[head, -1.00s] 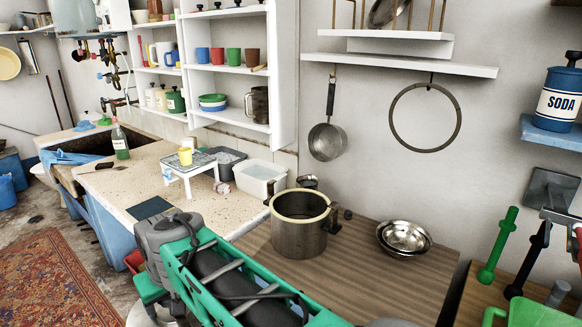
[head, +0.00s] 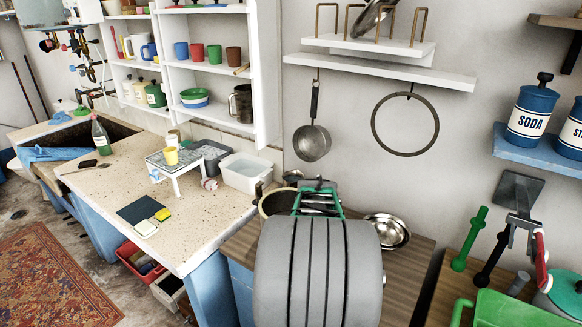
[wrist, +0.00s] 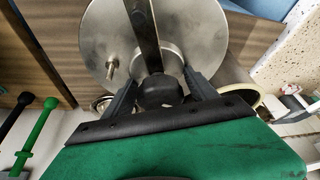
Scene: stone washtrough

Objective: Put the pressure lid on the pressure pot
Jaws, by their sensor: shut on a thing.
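The pressure lid (wrist: 105,45) is a round steel disc with a dark bar across it, a small metal post and a black knob (wrist: 158,92). My gripper (wrist: 160,88) is shut on the knob in the wrist view. The pressure pot (wrist: 259,98) shows its cream rim at the right, partly behind my gripper and the lid. In the head view the pot's rim (head: 267,204) shows left of my arm, which hides most of the pot.
Steel bowls (head: 388,230) stand right of the pot on the wooden counter (head: 405,277). A white tub (head: 247,173) and a small white stand (head: 176,166) are at the left. A pan (head: 312,143) and a ring (head: 405,124) hang on the wall behind.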

